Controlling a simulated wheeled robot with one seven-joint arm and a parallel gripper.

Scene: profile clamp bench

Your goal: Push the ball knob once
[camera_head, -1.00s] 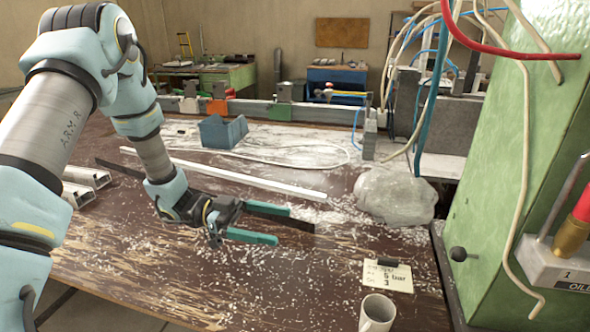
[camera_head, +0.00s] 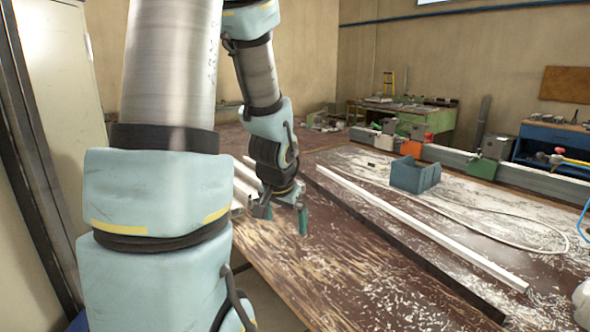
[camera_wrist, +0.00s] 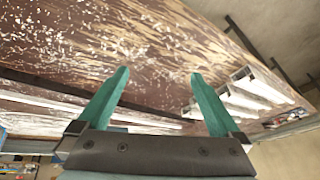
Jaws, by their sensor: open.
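The ball knob is in neither view now; a second ago it showed as a small black ball on the green machine panel at the right of the head view. My gripper (camera_head: 285,216) hangs over the left part of the brown workbench (camera_head: 345,275), with its teal fingers pointing down. In the wrist view my gripper (camera_wrist: 159,76) has its two teal fingers wide apart with nothing between them. Only chip-strewn bench top lies beyond the fingertips.
A long white bar (camera_head: 420,228) and a dark strip (camera_head: 400,252) lie along the bench. A blue bin (camera_head: 416,175) stands behind them. Metal profiles (camera_wrist: 258,86) lie at the bench's edge near my gripper. A clamp rail (camera_head: 450,157) runs along the back.

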